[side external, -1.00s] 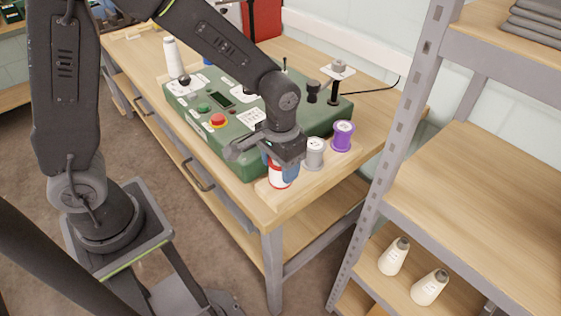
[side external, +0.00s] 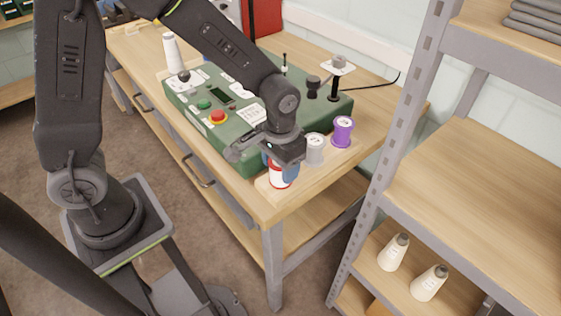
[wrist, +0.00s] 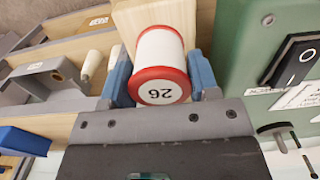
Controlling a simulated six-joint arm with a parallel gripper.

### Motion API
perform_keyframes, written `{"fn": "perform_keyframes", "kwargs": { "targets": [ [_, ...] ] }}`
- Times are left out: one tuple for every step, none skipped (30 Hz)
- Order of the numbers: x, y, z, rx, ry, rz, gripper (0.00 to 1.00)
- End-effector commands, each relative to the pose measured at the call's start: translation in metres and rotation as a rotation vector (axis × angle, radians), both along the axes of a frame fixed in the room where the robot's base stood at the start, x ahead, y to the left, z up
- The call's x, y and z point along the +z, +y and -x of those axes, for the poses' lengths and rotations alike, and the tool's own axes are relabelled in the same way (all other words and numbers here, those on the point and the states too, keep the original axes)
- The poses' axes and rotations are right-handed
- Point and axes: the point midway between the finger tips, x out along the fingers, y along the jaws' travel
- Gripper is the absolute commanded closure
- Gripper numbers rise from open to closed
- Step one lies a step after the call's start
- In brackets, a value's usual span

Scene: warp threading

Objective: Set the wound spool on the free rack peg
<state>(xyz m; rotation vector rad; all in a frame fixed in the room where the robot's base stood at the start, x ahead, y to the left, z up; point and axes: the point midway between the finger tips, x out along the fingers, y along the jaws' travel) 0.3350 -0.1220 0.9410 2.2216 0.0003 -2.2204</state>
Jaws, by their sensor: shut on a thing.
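The wound spool (side external: 277,180), white thread between red flanges, is at the front corner of the table. My gripper (side external: 280,171) is over it, with blue fingers on either side, shut on it. In the wrist view, the spool (wrist: 160,50) shows a numbered white label on its end, between the blue fingers of my gripper (wrist: 161,78). A pale wooden rack board (side external: 261,185) lies beneath the spools. A grey spool (side external: 314,149) and a purple spool (side external: 343,132) stand in line on it. The peg is hidden, and I cannot tell whether the held spool touches the board.
A green machine (side external: 240,150) with buttons and a screen stands close beside the rack. A white thread cone (side external: 172,54) stands farther back. A grey-framed shelf (side external: 480,180) with two cones is at the right. The table's front corner (side external: 270,215) is clear.

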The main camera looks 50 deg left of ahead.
Motion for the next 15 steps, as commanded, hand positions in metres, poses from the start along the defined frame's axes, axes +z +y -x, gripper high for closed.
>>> {"fn": "perform_keyframes", "kwargs": {
  "targets": [
    [-0.0002,0.0,0.0001,0.0,0.0,0.0,0.62],
    [-0.0002,0.0,0.0001,0.0,0.0,0.0,0.62],
    [-0.0002,0.0,0.0001,0.0,0.0,0.0,0.62],
    [-0.0002,0.0,0.0001,0.0,0.0,0.0,0.62],
    [-0.0002,0.0,0.0002,0.0,0.0,0.0,0.43],
    [-0.0002,0.0,0.0002,0.0,0.001,0.0,0.39],
    [-0.0002,0.0001,0.0002,0.0,0.001,0.0,0.36],
    [-0.0002,0.0001,0.0002,0.0,0.001,0.0,0.33],
    [-0.0002,0.0001,0.0002,0.0,0.001,0.0,0.29],
    [-0.0002,0.0001,0.0002,0.0,0.001,0.0,0.27],
    [-0.0002,0.0001,0.0002,0.0,0.001,0.0,0.24],
    [-0.0002,0.0001,0.0002,0.0,0.001,0.0,0.2],
    [-0.0002,0.0001,0.0002,0.0,0.001,0.0,0.17],
    [-0.0002,0.0,0.0002,0.0,0.001,0.0,0.15],
    [-0.0002,0.0001,0.0002,0.0,0.001,0.0,0.15]
  ]
}}
